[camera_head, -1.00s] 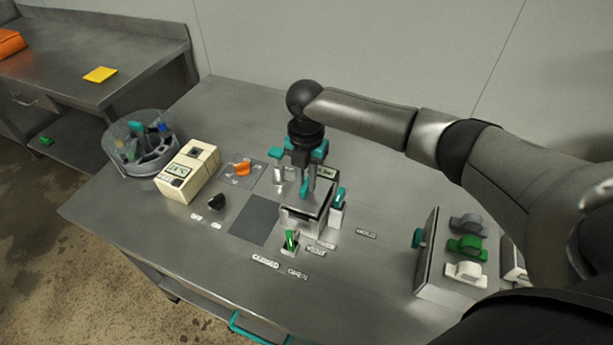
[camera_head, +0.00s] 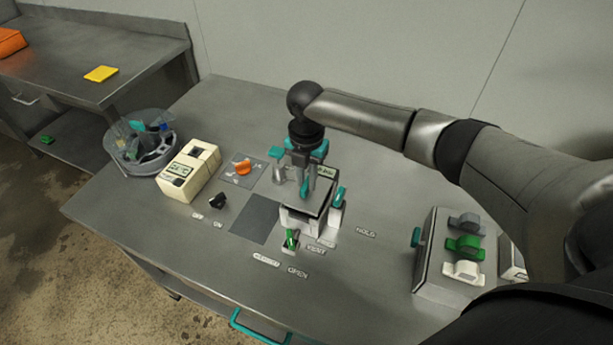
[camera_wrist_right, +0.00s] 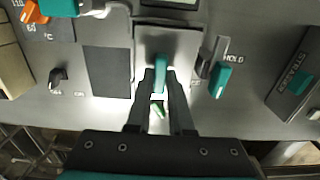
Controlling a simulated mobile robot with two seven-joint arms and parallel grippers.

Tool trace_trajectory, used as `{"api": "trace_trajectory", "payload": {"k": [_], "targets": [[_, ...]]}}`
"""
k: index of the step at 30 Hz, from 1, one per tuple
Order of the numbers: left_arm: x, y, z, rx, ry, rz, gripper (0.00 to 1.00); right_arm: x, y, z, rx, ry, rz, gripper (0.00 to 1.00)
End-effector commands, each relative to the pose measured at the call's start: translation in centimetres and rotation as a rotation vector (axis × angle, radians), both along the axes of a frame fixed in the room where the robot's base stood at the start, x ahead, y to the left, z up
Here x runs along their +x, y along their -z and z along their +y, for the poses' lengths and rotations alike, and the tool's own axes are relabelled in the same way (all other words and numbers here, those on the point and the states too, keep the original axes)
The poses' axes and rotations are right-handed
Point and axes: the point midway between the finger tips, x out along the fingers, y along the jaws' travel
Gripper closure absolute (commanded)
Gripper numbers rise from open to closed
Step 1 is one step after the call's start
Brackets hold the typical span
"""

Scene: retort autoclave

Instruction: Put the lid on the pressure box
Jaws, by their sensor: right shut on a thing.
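The lid (camera_head: 293,196) is a flat grey plate with an upright teal handle, which shows between my fingers in the right wrist view (camera_wrist_right: 160,72). My right gripper (camera_head: 307,190) is shut on this handle from above. The lid is over the pale pressure box (camera_head: 294,220), roughly lined up with it. I cannot tell whether the lid rests fully on the box or sits slightly above it. My right gripper also shows in the right wrist view (camera_wrist_right: 160,80). My left gripper is not in view.
A dark square mat (camera_head: 255,219) lies bare left of the box. A green-handled valve (camera_head: 291,239) is at the box's front and a teal lever (camera_head: 340,194) at its right. A cream meter (camera_head: 188,170) stands left; a switch panel (camera_head: 432,254) stands right.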

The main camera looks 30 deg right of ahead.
Motion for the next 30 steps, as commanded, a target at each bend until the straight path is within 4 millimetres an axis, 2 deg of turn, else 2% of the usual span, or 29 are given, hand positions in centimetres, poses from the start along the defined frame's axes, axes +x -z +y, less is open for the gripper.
{"api": "trace_trajectory", "payload": {"k": [30], "targets": [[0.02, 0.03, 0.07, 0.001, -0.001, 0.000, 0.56, 0.07, 0.75, 0.07, 0.001, 0.000, -0.002, 1.00]]}}
